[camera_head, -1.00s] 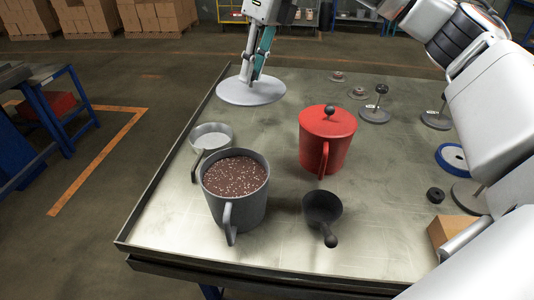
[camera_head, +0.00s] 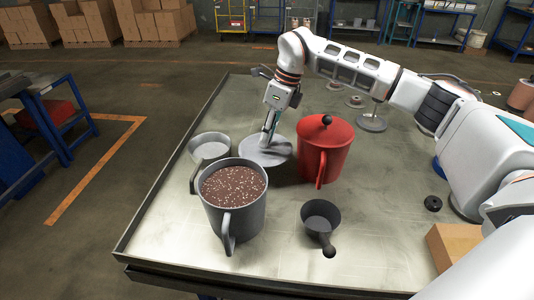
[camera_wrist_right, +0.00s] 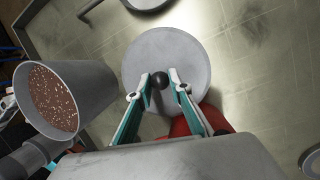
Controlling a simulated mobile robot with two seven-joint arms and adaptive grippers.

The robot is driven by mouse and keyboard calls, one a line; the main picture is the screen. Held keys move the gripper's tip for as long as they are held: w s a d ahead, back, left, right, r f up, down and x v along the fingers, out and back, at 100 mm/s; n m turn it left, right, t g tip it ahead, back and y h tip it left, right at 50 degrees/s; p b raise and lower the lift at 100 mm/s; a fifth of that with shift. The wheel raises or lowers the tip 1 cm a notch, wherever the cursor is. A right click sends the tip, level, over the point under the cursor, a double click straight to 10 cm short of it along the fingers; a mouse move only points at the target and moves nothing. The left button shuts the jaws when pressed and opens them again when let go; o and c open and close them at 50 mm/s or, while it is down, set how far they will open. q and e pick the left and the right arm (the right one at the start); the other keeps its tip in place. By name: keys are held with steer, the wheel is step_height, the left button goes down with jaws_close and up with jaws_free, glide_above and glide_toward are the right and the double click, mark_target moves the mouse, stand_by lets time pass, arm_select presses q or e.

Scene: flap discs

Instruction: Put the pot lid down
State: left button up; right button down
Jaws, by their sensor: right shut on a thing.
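The grey round pot lid (camera_head: 255,153) is between the small grey pan and the red lidded pot, at or close to the table top; I cannot tell if it touches. My right gripper (camera_head: 266,144) points down over it. In the right wrist view the fingers (camera_wrist_right: 160,82) are shut on the lid's dark knob (camera_wrist_right: 158,79), and the lid (camera_wrist_right: 165,50) spreads out beyond them. The open grey pot (camera_head: 238,218) full of brown speckled contents stands in front; it also shows in the right wrist view (camera_wrist_right: 92,88). My left gripper is not in view.
The red pot (camera_head: 325,150) with its own lid stands just right of the grey lid. The small pan (camera_head: 209,148) is to the left, a black ladle (camera_head: 320,217) in front. The metal table (camera_head: 170,240) is clear at front left. A cardboard box (camera_head: 452,243) sits at right.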

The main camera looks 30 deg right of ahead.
mark_target(269, 148)
steer(key=shift+f, duration=3.15)
steer(key=shift+f, duration=0.2)
steer(key=c, duration=1.8)
jaws_free()
steer(key=shift+c, duration=0.2)
steer(key=v, duration=1.2)
steer(key=shift+r, duration=0.2)
